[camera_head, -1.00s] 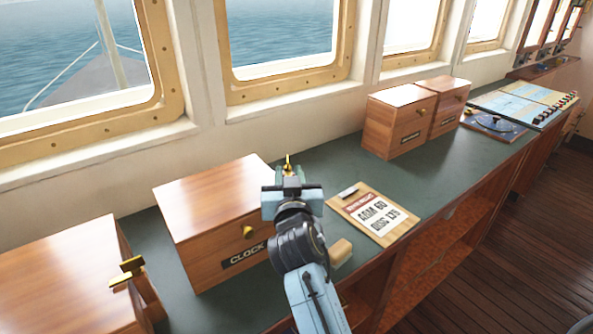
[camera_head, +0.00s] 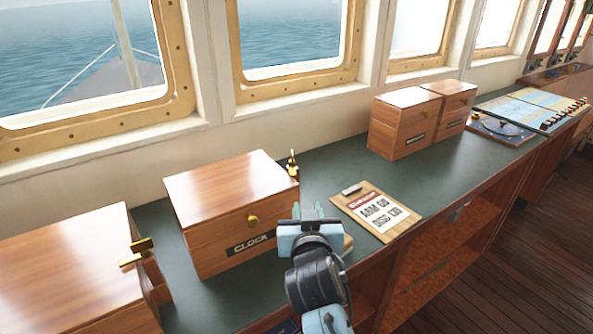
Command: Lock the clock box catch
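The wooden clock box (camera_head: 232,190) stands on the green counter with its lid down. Its front has a CLOCK label (camera_head: 250,244) and a round brass knob (camera_head: 253,220). The brass catch (camera_head: 292,165) stands up at the box's right side, near the far corner; its lower part is hard to make out. My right gripper (camera_head: 308,210) is in front of the box's right side, nearer me than the catch and apart from it. Its two fingertips show a gap with nothing between them. My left gripper is not in view.
Another wooden box (camera_head: 65,260) with brass fittings (camera_head: 137,251) stands at the left. A clipboard card (camera_head: 376,212) lies right of my gripper. Two smaller boxes (camera_head: 403,122) stand farther back. Counter (camera_head: 335,165) is clear between the clock box and them.

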